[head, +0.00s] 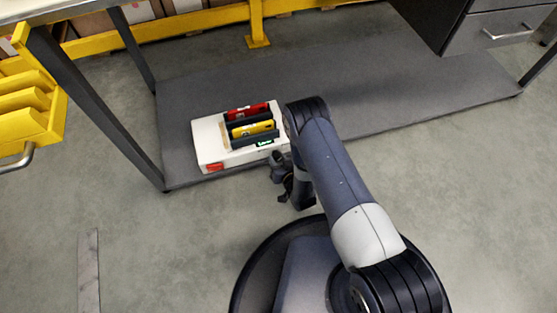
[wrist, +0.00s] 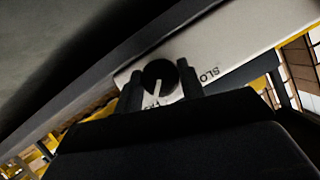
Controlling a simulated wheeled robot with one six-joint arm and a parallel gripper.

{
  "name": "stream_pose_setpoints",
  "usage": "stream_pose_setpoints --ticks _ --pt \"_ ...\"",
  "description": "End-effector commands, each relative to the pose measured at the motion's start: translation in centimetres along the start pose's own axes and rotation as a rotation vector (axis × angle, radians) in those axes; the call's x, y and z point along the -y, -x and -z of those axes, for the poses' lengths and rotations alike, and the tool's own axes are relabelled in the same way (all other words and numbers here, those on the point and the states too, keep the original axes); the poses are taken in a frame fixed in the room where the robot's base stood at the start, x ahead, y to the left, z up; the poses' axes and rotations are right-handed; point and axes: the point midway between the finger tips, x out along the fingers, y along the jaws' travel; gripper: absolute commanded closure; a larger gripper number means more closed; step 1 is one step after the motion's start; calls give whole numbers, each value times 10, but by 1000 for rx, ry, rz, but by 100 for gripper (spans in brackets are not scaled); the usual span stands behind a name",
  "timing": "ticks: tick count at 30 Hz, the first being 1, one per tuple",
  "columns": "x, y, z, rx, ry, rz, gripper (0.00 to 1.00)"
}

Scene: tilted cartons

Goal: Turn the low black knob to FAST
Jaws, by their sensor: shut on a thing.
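The black knob (wrist: 158,70) sits on the white panel (wrist: 225,45) of a device in the wrist view. It has a pale pointer line aimed toward the bottom of the picture. Letters "SLO" show to its right. Another label by the pointer is partly hidden, its letters too unclear to read surely. My gripper (wrist: 161,82) is shut on the knob, one finger on each side. In the head view the white device (head: 209,139) stands on the grey low shelf, and my gripper (head: 283,178) is at its near right side. The knob is hidden there.
A red pack (head: 247,111) and a yellow pack (head: 253,129) sit in dark holders on the device, near a small green display (head: 265,143). The grey shelf (head: 400,95) is clear to the right. A table leg (head: 95,115) stands left, beside yellow bins (head: 25,115).

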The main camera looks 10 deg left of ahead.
Motion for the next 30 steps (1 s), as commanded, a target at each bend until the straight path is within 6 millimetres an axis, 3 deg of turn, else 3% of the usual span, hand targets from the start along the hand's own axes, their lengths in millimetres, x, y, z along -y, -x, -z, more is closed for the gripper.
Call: stream_pose_setpoints --ticks 10,11,18,30 --pt "0 0 1 -1 -21 8 85" --pt "0 0 1 -1 -21 8 62" --pt "0 0 0 -1 -20 8 42" --pt "0 -2 4 -1 -20 7 41"
